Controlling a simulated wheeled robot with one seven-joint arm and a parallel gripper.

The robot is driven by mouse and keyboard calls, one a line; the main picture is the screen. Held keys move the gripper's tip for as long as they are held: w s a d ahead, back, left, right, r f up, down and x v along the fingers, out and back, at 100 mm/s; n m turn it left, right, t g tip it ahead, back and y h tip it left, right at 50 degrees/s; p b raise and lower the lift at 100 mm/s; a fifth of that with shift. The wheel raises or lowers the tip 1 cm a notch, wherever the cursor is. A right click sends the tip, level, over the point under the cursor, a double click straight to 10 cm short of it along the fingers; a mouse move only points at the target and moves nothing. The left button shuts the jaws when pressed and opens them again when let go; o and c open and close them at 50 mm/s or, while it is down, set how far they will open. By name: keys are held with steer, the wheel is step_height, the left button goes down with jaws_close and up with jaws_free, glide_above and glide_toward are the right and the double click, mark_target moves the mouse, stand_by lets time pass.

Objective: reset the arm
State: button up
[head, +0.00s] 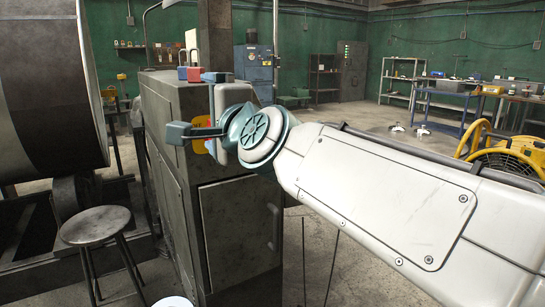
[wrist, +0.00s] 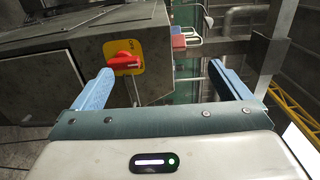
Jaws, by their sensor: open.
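My gripper (wrist: 160,72) is open, with its two blue fingers spread apart and nothing between them in the wrist view. A red rotary switch (wrist: 124,62) on a yellow plate (wrist: 134,46) shows beyond the left finger, on the grey cabinet (wrist: 65,75). The fingers look apart from the switch. In the head view my arm reaches in from the right, and my gripper (head: 197,106) is in front of the cabinet's upper part. The yellow plate (head: 199,146) is partly hidden there behind my gripper.
Red and blue padlocks (head: 194,74) stand on top of the cabinet (head: 238,225). A large drum (head: 50,90) and a round stool (head: 95,225) are at left. A yellow fan (head: 508,165) is at right, partly behind my arm. Open floor lies beyond.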

steer(key=s+d+f+n+g+h+p, duration=0.3)
steer(key=d+f+n+g+h+p, duration=0.2)
steer(key=d+f+n+p, duration=0.5)
steer(key=s+d+f+g+h+p, duration=0.2)
steer(key=s+d+g+p, duration=0.1)
steer(key=s+d+p, duration=0.3)
steer(key=s+d+f+n+g+h+p, duration=0.1)
steer(key=s+d+f+g+h+p, duration=0.1)
steer(key=s+d, duration=0.6)
steer(key=d+f+g+p, duration=0.1)
steer(key=g+p, duration=0.1)
steer(key=p, duration=0.1)
steer(key=shift+f+n+h+p, duration=0.3)
steer(key=shift+p, duration=0.05)
stand_by(0.4)
